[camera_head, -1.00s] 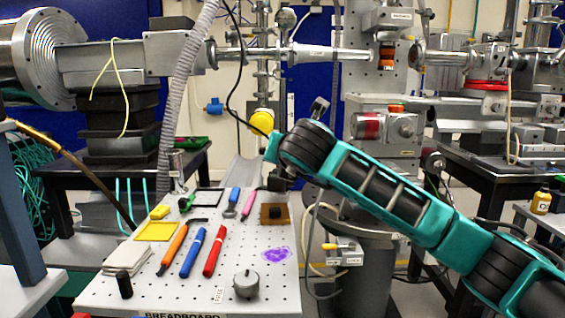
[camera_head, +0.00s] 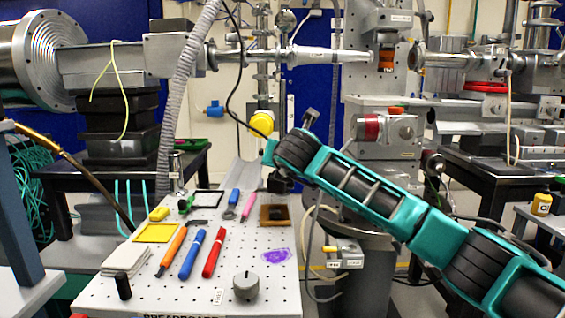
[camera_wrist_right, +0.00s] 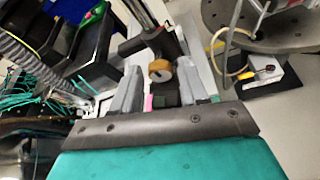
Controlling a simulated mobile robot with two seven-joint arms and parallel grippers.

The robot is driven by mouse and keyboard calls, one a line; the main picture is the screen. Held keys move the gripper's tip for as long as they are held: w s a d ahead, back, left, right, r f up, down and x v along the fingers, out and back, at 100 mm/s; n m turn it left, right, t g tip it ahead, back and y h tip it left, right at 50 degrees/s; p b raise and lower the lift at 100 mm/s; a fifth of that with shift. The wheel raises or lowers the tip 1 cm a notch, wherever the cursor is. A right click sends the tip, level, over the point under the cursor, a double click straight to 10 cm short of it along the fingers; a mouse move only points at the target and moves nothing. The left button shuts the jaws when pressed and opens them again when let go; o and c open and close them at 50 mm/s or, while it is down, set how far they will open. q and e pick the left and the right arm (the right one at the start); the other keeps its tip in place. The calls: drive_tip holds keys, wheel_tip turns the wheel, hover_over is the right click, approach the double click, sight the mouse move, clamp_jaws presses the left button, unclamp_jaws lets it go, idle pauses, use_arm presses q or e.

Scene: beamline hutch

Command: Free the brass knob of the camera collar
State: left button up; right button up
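The brass knob (camera_wrist_right: 160,70) shows in the right wrist view as a short round disc on a dark collar (camera_wrist_right: 150,44) around a metal post (camera_wrist_right: 142,14). My right gripper (camera_wrist_right: 161,84) is open, with its two grey fingers apart. The knob appears in the gap between the fingers, toward their tips; I see no contact, and its depth is hard to judge. In the head view my right arm reaches in from the right and its wrist (camera_head: 296,152) is above the far right of the breadboard; the fingers and knob cannot be made out there. My left gripper is not in view.
The breadboard (camera_head: 190,292) holds pens, a grey knob (camera_head: 246,285), a brown square holder (camera_head: 274,215) and a yellow frame (camera_head: 156,232). A flexible grey hose (camera_head: 180,100) hangs behind it. A small grey box (camera_head: 345,254) with cables is right of the breadboard.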

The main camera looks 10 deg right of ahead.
clamp_jaws()
idle(0.3)
drive_tip(key=n+h, duration=0.2)
drive_tip(key=shift+a+r+n+g, duration=0.1)
drive_tip(key=shift+a+n+g, duration=0.1)
drive_tip(key=shift+n+g, duration=0.15)
drive_tip(key=shift+n+h, duration=0.6)
drive_tip(key=shift+n, duration=0.25)
drive_tip(key=shift+a, duration=0.1)
drive_tip(key=shift+o, duration=1.2)
unclamp_jaws()
